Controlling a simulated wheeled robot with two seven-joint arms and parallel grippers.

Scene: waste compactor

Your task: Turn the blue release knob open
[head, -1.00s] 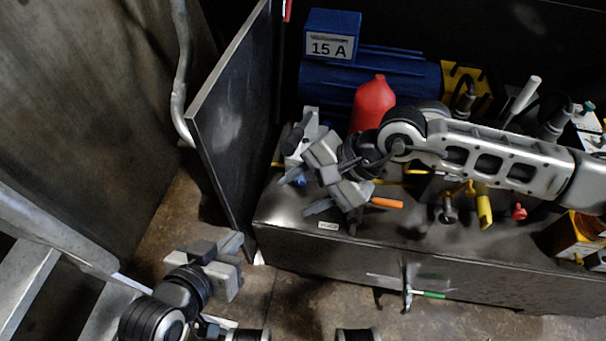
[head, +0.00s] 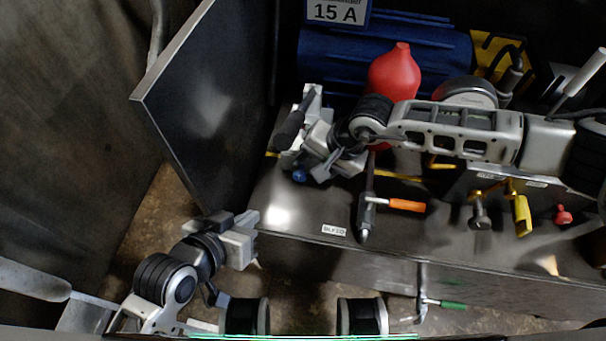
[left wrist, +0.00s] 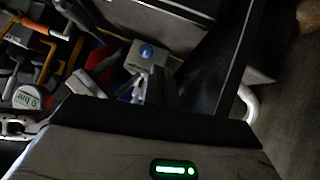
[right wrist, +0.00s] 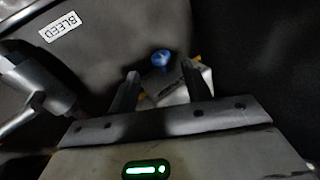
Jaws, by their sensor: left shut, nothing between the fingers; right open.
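The small blue release knob (head: 299,176) sits at the left end of the bench, low on a pale grey block. In the right wrist view the knob (right wrist: 162,58) lies ahead of and between the fingertips. My right gripper (head: 312,163) is open beside the knob; I cannot tell if a finger touches it. The knob also shows in the left wrist view (left wrist: 146,51), on the grey block's face. My left gripper (head: 250,232) is shut and empty, left of the bench front and away from the knob.
An open dark door panel (head: 205,110) stands left of the bench. A red bottle (head: 393,75) and a blue motor (head: 340,62) are behind my right arm. An orange-handled valve (head: 405,205) and a BLEED label (right wrist: 59,27) are near the front edge.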

